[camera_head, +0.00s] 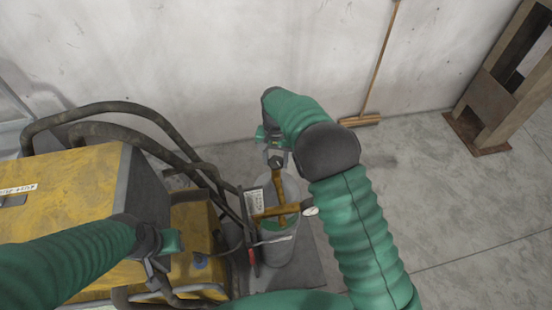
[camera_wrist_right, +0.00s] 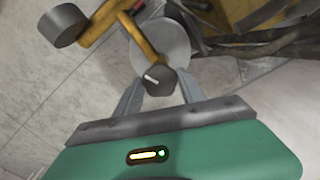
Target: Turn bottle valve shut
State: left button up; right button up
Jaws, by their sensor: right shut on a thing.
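The grey gas bottle (camera_head: 288,240) stands upright beside the yellow machine in the head view. Its brass valve (camera_head: 279,190) has a cross-shaped body and a dark knob (camera_head: 275,162) at the far end. My right gripper (camera_head: 277,160) is shut on this knob. In the right wrist view the knob (camera_wrist_right: 155,80) sits between the two grey fingers, with the brass valve body (camera_wrist_right: 128,28) beyond. My left gripper (camera_head: 158,264) is at the machine's near side, by a dark bar; whether its fingers are closed is unclear.
A yellow machine (camera_head: 65,195) with dark bent tubes (camera_head: 125,108) fills the left. A round gauge (camera_head: 310,211) sits on the valve's right side. A broom (camera_head: 360,121) leans on the wall, and a rusty steel post (camera_head: 490,105) stands right. The floor at right is clear.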

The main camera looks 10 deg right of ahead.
jog(key=shift+w+r+m, duration=0.15)
jog(key=shift+m, duration=0.95)
jog(key=shift+w+r+m, duration=0.15)
jog(key=shift+m, duration=0.95)
jog(key=o, duration=1.1)
jog(key=shift+o, duration=1.2)
jog(key=shift+f, duration=0.2)
jog(key=shift+s, duration=0.1)
